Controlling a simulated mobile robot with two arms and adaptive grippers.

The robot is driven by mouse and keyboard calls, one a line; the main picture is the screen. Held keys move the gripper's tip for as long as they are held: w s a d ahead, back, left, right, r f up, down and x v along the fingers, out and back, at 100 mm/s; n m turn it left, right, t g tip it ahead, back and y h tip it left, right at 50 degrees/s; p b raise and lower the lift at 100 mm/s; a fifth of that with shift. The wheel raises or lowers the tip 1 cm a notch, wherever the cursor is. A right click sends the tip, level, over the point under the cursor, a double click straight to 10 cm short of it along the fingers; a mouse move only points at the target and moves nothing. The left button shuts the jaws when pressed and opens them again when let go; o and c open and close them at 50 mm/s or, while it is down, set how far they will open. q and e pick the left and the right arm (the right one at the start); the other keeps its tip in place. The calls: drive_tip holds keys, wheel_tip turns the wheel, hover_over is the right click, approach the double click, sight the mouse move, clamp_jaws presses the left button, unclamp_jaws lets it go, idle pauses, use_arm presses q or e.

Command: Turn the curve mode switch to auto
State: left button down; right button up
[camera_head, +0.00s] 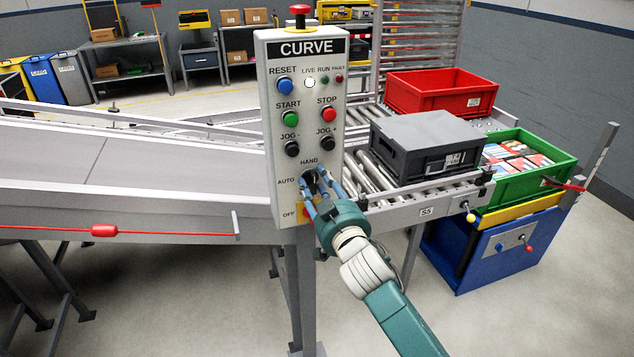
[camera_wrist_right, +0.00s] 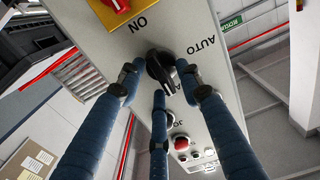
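The grey control panel marked CURVE (camera_head: 304,60) stands upright on a post in the head view. Its black mode switch (camera_wrist_right: 160,66) sits low on the panel, with HAND above it and AUTO (camera_head: 286,181) to its left. In the wrist view, the panel appears upside down and the knob's pointer appears turned toward the partly hidden HAND label. My right gripper (camera_head: 317,186) is at the switch. In the wrist view its fingers (camera_wrist_right: 160,78) are spread around the knob, with gaps beside it. Any touch by the third finger is unclear. My left gripper is out of view.
A yellow plate with a red switch (camera_wrist_right: 118,6) lies close below the knob. JOG buttons (camera_head: 291,148) are above. A roller conveyor with a grey box (camera_head: 425,140), red crate (camera_head: 440,90) and green crate (camera_head: 560,170) lies right. A belt (camera_head: 150,165) runs left.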

drive_tip(key=shift+c, duration=0.5)
clamp_jaws()
drive_tip(key=shift+n, duration=0.3)
drive_tip(key=n+p, duration=0.1)
drive_tip(key=n, duration=0.2)
drive_tip(key=shift+a+r, duration=0.1)
drive_tip(key=shift+a, duration=0.05)
drive_tip(key=n+p, duration=0.1)
drive_tip(key=n, duration=0.4)
drive_tip(key=shift+a, duration=0.15)
drive_tip(key=n+p, duration=0.1)
drive_tip(key=n, duration=0.3)
drive_tip(key=shift+s+a+n, duration=0.1)
drive_tip(key=shift+n, duration=0.2)
drive_tip(key=n, duration=0.2)
drive_tip(key=n+p, duration=0.1)
drive_tip(key=n, duration=0.1)
drive_tip(key=shift+a+f+n, duration=0.15)
drive_tip(key=shift+f+n, duration=0.05)
drive_tip(key=shift+n, duration=0.1)
